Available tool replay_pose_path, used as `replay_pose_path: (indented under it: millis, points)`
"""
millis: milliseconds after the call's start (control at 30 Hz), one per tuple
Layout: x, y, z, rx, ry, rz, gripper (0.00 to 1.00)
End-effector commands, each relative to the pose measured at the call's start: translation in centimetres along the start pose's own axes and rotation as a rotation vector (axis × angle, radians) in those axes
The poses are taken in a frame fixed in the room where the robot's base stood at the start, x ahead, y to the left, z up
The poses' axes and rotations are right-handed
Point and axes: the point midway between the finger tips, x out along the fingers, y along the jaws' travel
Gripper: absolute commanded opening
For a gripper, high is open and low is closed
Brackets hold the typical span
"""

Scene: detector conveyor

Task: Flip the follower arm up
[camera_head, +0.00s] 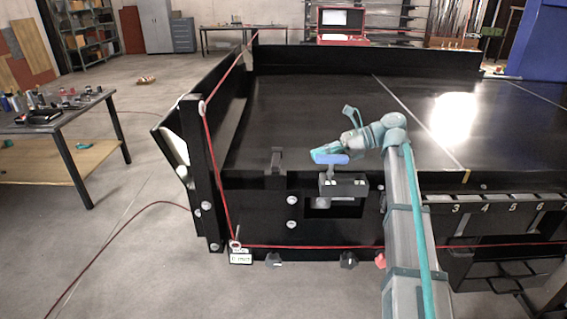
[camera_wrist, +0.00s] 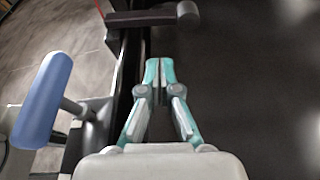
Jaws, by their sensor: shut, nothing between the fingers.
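A dark bar with a round grey end (camera_wrist: 150,18), which looks like the follower arm, lies flat across the rail at the top of the wrist view. In the head view it is the small dark piece (camera_head: 276,158) on the front rail, left of my gripper. My gripper (camera_wrist: 158,72) is shut and empty, its teal fingertips together above the rail edge and apart from the bar. In the head view my gripper (camera_head: 318,151) is just above and behind a blue handle (camera_head: 332,159). The blue handle also stands at left in the wrist view (camera_wrist: 43,100), beside my fingers.
The blue handle rises from a black box (camera_head: 345,187) on the conveyor's front side. The dark conveyor bed (camera_head: 310,105) is bare behind my gripper. A black side wall (camera_head: 228,110) and a red cord (camera_head: 212,150) bound its left end.

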Motion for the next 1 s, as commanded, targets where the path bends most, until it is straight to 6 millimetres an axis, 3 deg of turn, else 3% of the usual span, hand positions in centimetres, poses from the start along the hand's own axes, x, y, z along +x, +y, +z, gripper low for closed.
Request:
replay_pose_path:
  millis: [367,800,1000]
  points:
    - [0.9,0.1,0.1,-0.003,-0.001,0.003,0.0]
    - [7.5,0.2,0.2,-0.004,-0.002,0.004,0.0]
    - [9.5,0.1,0.2,-0.004,-0.001,0.002,0.0]
